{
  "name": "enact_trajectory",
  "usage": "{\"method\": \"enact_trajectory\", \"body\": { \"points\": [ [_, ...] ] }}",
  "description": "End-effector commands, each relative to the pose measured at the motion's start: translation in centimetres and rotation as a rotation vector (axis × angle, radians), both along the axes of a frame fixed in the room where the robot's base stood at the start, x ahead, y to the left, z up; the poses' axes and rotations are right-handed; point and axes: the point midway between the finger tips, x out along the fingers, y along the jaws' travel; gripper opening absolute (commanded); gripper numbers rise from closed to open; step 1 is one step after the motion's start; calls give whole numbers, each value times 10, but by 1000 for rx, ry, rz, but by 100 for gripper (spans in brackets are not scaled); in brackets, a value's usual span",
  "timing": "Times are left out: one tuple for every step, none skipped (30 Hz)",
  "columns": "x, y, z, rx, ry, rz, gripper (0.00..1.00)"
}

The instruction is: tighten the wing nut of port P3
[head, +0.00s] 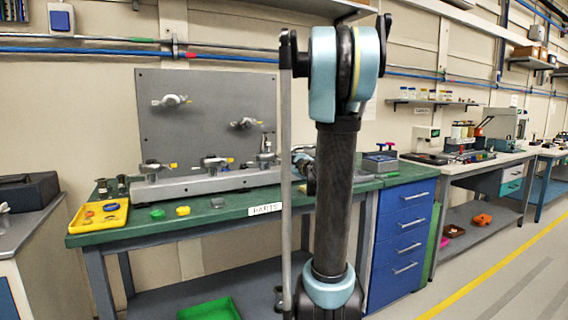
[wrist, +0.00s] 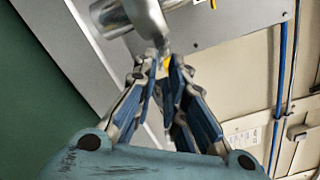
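In the head view, port fittings stand in a row on a grey metal rail (head: 200,184) on the green bench: a left one (head: 152,169), a middle one (head: 213,163) and a right one (head: 265,157). No port label is readable, so I cannot tell which is P3. My gripper is mostly hidden by my arm there. In the wrist view, my gripper (wrist: 164,64) has its fingertips close together at a small grey part below a rounded metal fitting (wrist: 130,15). A yellow piece (wrist: 167,67) shows between the tips. Whether they press on the grey part is unclear.
A grey upright panel (head: 208,125) behind the rail carries two more fittings (head: 170,100). A yellow tray (head: 100,214) with small parts and loose coloured pieces (head: 183,211) lie along the bench front. A blue drawer cabinet (head: 402,235) stands right of my arm.

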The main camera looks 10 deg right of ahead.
Motion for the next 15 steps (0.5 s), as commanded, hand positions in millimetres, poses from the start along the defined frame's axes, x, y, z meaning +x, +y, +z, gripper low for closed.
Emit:
{"method": "enact_trajectory", "body": {
  "points": [
    [-8,-3,0,0,0,-3,12],
    [-13,-5,0,0,0,-2,12],
    [-19,-7,0,0,0,-2,12],
    [-23,-9,0,0,0,-4,12],
    [-28,-10,0,0,0,-4,12],
    [-34,-12,-1,0,0,-2,12],
    [-39,-13,-1,0,1,-3,12],
    [-43,-15,-1,0,0,-4,12],
    [-49,-17,-1,0,1,-3,12],
    [-53,-18,-1,0,1,-3,12],
    [-58,-20,-1,0,1,-3,12],
    [-63,-21,-1,0,1,-3,12],
    [-67,-22,-1,0,1,-3,12],
    [-71,-23,-1,0,1,-3,12],
    [-75,-25,-1,0,1,-3,12]
  ]
}}
